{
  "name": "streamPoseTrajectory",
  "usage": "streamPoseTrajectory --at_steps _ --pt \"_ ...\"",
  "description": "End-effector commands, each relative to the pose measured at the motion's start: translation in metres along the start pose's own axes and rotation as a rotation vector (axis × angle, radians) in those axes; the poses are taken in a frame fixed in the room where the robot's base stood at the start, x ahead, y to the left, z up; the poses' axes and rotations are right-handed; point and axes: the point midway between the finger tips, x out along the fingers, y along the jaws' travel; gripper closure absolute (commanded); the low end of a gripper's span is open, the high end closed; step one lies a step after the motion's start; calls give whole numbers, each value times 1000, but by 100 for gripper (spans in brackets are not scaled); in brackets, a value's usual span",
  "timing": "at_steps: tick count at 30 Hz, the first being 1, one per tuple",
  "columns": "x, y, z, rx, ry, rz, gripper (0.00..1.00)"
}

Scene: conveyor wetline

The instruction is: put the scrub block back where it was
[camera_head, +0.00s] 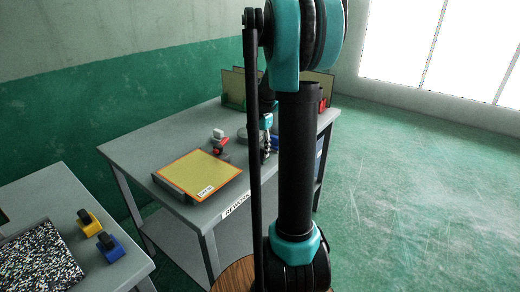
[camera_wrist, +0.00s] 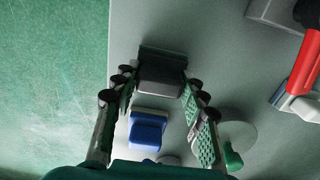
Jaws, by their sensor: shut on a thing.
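My gripper (camera_wrist: 160,82) is shut on a dark grey block, which looks like the scrub block (camera_wrist: 161,76). The block sits between the fingertips, low over or on the grey rework table (camera_wrist: 215,65), close to the table's edge; I cannot tell whether it touches the top. In the head view my gripper (camera_head: 266,148) is over the right part of the table (camera_head: 150,147), partly behind my arm. The held block cannot be made out there.
A blue-and-white block (camera_wrist: 147,130) shows between the fingers. A grey disc (camera_wrist: 238,132) lies to the right, and a red-and-white tool (camera_wrist: 303,66) farther right. A yellow board (camera_head: 200,173) lies near the table's front. Yellow (camera_head: 88,223) and blue (camera_head: 110,248) black-handled blocks stand on the left table.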

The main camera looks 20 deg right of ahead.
Motion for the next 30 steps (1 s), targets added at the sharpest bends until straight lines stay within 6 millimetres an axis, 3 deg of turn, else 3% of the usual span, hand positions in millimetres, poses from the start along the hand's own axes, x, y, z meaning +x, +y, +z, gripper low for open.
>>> streamPoseTrajectory --at_steps 8,9,14,23,30 --pt "2 0 0 0 0 0 89" --pt "2 0 0 0 0 0 55" --pt "2 0 0 0 0 0 37" --pt "1 0 0 0 0 0 37" --pt "-26 0 0 0 0 0 37"
